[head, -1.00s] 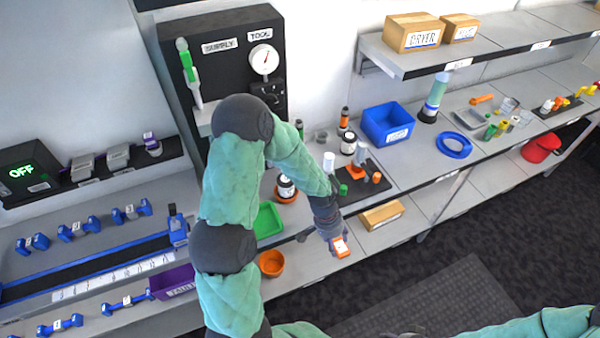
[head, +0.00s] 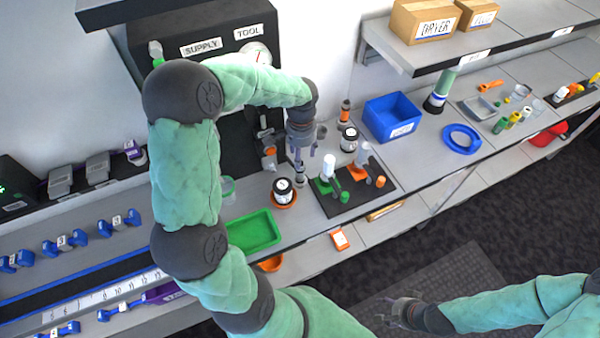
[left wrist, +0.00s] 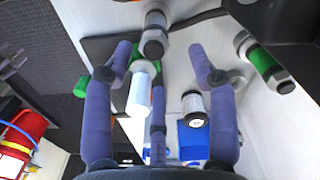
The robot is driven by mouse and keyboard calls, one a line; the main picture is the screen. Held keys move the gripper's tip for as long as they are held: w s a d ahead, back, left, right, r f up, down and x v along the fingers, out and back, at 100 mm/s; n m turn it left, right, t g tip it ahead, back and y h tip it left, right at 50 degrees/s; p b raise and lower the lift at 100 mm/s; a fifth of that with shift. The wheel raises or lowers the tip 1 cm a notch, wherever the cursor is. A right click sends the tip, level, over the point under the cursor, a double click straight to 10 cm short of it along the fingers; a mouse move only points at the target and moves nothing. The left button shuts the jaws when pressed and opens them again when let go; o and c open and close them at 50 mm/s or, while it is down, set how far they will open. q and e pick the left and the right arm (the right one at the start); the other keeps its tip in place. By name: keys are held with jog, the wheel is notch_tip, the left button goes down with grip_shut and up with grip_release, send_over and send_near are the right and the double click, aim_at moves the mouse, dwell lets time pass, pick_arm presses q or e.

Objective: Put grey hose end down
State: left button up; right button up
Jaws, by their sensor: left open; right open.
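A grey cylindrical piece with a dark band, which looks like the grey hose end (head: 300,180), stands upright on the bench just below my left gripper (head: 301,160). In the left wrist view the grey hose end (left wrist: 153,36) shows just beyond the spread fingers of my left gripper (left wrist: 158,60). The fingers are open, and I cannot tell whether any touches it. No hose on it can be made out. My right gripper (head: 398,311) is open and empty, low over the floor at the front.
A black board (head: 338,203) with green and orange holders lies right of the gripper. A labelled jar (head: 283,190) stands close at left. A green tray (head: 254,232), an orange-and-white block (head: 340,239) and a blue bin (head: 391,118) are nearby. The dark panel (head: 238,160) stands behind.

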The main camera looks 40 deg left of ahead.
aim_at(301, 171)
pick_arm(q)
notch_tip(301, 171, down, 3)
jog(key=shift+s+d+f, duration=0.1)
jog(key=shift+s, duration=0.05)
jog(key=shift+f, duration=0.2)
jog(key=shift+s+f+b, duration=0.1)
jog(key=shift+f+b, duration=0.25)
jog(key=shift+f, duration=0.15)
notch_tip(301, 171, down, 4)
jog(key=shift+b, duration=0.45)
grip_shut()
